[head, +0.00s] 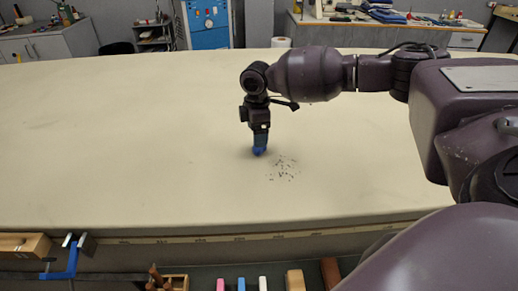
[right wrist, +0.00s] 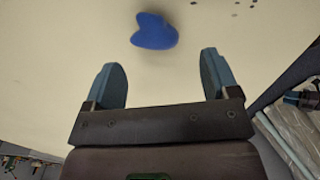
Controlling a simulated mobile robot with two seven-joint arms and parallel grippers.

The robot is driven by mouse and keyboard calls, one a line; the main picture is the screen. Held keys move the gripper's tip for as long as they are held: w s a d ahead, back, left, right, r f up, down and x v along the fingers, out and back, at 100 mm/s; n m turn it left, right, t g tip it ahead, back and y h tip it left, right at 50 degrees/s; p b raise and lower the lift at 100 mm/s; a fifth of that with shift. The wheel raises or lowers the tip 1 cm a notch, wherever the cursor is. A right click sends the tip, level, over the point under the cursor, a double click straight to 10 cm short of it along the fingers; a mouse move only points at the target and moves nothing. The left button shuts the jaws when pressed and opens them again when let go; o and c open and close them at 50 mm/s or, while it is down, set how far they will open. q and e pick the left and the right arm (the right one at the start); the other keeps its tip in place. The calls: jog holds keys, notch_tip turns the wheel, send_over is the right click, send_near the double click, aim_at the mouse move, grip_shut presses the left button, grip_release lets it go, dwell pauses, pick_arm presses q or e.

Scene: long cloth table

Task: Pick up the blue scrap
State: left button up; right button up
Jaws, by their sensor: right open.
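The blue scrap (right wrist: 154,31) is a small, flat, rounded piece with a notch, lying on the pale cloth table. In the right wrist view it is ahead of my right gripper (right wrist: 163,80), between the lines of its two fingers and apart from them. The fingers are wide open with nothing between them. In the head view my right gripper (head: 260,150) points down over the middle of the table. A blue patch shows at its tips, and I cannot separate scrap from fingers there. My left gripper is not in view.
The cloth table (head: 120,130) is mostly bare. Small dark specks (head: 283,168) are scattered just right of my right gripper. Along the front edge are a blue clamp (head: 70,258), a wooden box (head: 25,246) and several coloured blocks. Cabinets and benches stand behind.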

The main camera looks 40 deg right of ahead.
jog(key=f, duration=0.4)
jog(key=shift+w+d+b, duration=0.2)
jog(key=shift+w+b, duration=0.1)
jog(key=shift+b, duration=0.05)
jog(key=shift+f, duration=0.65)
jog(key=c, duration=1)
